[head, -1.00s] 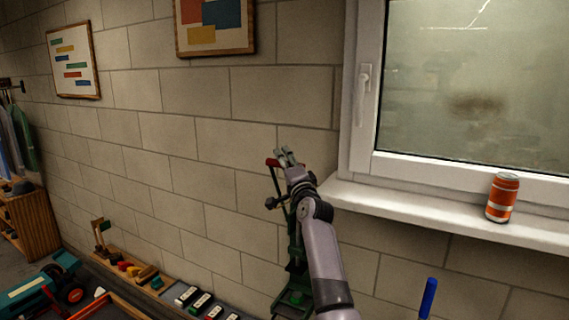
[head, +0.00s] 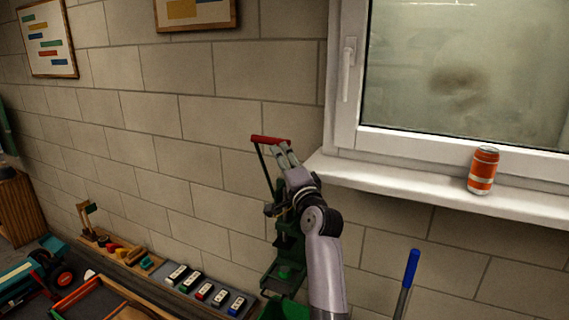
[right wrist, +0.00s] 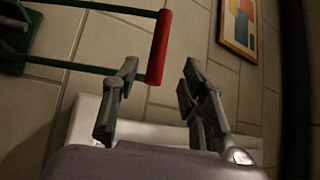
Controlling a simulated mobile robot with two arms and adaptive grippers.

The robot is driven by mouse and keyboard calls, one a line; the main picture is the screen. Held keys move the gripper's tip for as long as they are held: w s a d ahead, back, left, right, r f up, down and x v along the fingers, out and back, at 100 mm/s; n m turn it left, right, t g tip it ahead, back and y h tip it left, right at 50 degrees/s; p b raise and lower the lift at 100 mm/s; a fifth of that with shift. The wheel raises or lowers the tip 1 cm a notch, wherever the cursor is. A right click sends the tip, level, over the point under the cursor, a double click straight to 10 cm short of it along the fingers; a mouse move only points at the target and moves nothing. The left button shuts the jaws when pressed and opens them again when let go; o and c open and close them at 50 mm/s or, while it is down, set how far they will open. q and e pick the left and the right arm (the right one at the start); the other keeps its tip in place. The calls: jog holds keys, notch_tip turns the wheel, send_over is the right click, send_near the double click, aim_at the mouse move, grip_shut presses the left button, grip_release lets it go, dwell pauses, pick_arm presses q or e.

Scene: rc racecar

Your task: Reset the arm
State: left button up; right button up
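My right arm reaches up from the bottom of the head view, with its gripper (head: 286,154) raised in front of the block wall. In the right wrist view the two fingers of the right gripper (right wrist: 157,95) stand apart with nothing between them. A green stand with a lever (head: 285,265) is behind and beside the arm. Its red handle (head: 271,140) is close to the fingertips in the head view. The red handle (right wrist: 159,47) also shows beyond the left finger in the wrist view; I cannot tell whether they touch. My left gripper is not in view.
An orange can (head: 483,171) stands on the white windowsill (head: 420,186) at the right. Below are a blue-topped rod (head: 411,268), several small labelled blocks (head: 204,291) and a teal toy vehicle (head: 48,268).

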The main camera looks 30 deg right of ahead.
jog(key=shift+s+f, duration=0.15)
jog(key=shift+s, duration=0.45)
